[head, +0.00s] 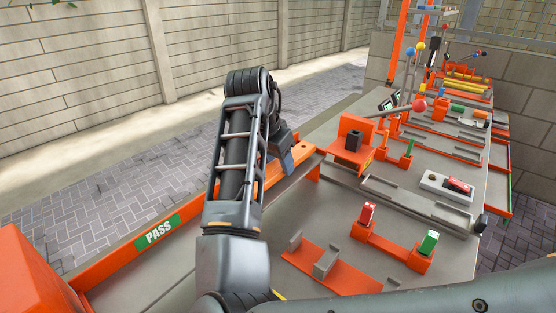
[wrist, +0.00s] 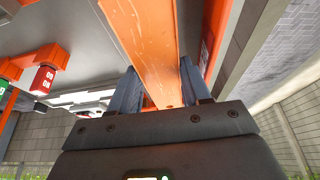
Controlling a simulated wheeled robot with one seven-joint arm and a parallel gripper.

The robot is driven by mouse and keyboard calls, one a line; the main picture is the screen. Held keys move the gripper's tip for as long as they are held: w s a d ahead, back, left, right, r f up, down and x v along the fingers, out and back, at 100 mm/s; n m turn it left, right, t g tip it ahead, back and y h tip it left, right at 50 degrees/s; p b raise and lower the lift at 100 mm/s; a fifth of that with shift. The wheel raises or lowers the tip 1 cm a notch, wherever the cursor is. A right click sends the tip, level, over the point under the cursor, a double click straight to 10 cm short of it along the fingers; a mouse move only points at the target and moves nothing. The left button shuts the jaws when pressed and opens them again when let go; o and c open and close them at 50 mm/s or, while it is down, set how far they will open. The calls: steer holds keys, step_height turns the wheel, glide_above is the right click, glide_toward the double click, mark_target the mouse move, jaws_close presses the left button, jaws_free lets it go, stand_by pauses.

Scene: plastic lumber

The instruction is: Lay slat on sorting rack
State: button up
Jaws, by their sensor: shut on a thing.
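The slat is a long flat orange bar with a small hole near its end. In the wrist view the slat (wrist: 150,40) runs between my two fingers and away past them. My gripper (wrist: 160,82) is shut on it near the holed end. In the head view my gripper (head: 287,158) is beyond my forearm, and part of the slat (head: 301,151) shows beside it. An orange-edged bay with a green PASS label (head: 160,231) lies at the left; I cannot tell whether it is the sorting rack. My arm hides part of the slat and bay.
The grey bench carries an orange bracket with a dark block (head: 353,140), an orange two-post cradle (head: 330,268), and a base with red (head: 367,214) and green (head: 429,242) switches. Levers with coloured knobs (head: 419,105) rise beyond. Paving and a block wall lie left.

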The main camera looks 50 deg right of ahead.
steer(key=shift+f+b, duration=0.4)
steer(key=shift+f, duration=0.25)
steer(key=o, duration=1.3)
steer(key=v, duration=0.7)
steer(key=shift+a+r, duration=0.2)
steer(key=shift+r, duration=0.15)
steer(key=shift+s, duration=0.1)
